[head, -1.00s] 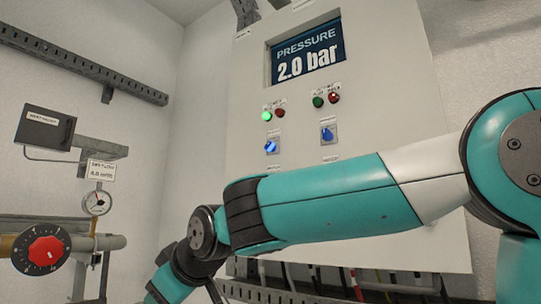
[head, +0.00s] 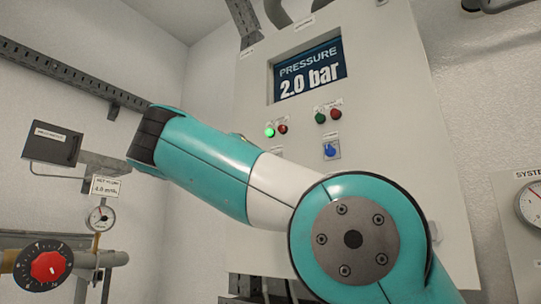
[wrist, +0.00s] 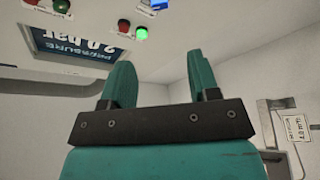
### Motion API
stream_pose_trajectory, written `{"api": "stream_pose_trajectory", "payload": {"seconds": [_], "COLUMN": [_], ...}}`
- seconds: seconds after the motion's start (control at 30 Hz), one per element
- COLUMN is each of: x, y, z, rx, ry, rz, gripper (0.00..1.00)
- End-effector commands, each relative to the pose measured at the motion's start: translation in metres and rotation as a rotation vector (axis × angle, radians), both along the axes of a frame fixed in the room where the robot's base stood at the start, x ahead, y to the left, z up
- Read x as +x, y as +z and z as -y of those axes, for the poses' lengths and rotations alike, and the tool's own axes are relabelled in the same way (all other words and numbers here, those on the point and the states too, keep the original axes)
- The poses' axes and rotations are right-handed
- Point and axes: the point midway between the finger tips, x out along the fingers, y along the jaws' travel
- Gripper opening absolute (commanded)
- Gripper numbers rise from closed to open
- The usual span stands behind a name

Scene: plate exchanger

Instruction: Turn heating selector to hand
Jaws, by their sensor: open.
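The control panel (head: 400,120) carries two blue selector knobs. The right selector (head: 330,149) shows in the head view below a green and a red lamp. The left selector is hidden behind my arm there, but its blue edge (wrist: 160,4) shows at the top of the wrist view, which is upside down. I cannot read which knob is the heating selector. My gripper (wrist: 162,75) is open and empty, with its fingers spread, apart from the panel. In the head view my gripper is hidden or out of frame.
A lit green lamp (head: 269,132) and a red lamp (head: 283,129) sit above the left selector. The display (head: 308,72) reads 2.0 bar. A red valve knob (head: 47,267), a small gauge (head: 101,217) and pipes stand at left. Another gauge (head: 530,205) is at right.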

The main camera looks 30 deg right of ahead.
Motion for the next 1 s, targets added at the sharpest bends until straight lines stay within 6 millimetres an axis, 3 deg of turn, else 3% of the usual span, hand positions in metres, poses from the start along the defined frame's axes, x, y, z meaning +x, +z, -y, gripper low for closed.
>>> {"api": "stream_pose_trajectory", "payload": {"seconds": [0.03,1.0], "x": [0.002,0.039], "y": [0.01,0.027], "z": [0.004,0.058], "rx": [-0.003,0.002], "ry": [-0.002,0.0], "rz": [-0.005,-0.005], "gripper": [0.55,0.55]}}
